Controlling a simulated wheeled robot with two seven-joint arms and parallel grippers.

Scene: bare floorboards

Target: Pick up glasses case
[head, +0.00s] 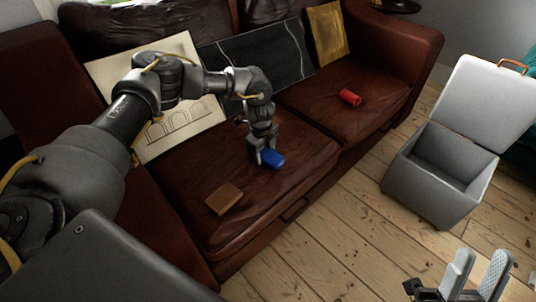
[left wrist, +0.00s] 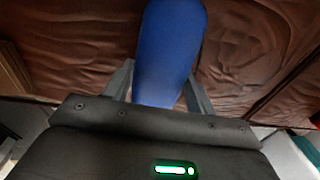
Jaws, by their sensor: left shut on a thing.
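The blue glasses case (head: 272,159), smooth and rounded at its end, is at the sofa seat in the head view. My left gripper (head: 258,157) is shut on it, pointing down at the seat. In the left wrist view the blue case (left wrist: 170,50) lies between the two fingers and extends up past the top edge. I cannot tell whether it still touches the cushion. My right gripper (head: 476,276) is at the lower right of the head view, its fingers apart and empty.
A brown block-like item (head: 224,198) and a red can-like item (head: 349,97) lie on the brown leather sofa (head: 310,155). Flat panels lean on its backrest. An open grey bin (head: 432,190) stands on the floorboards at right. Floor between sofa and bin is clear.

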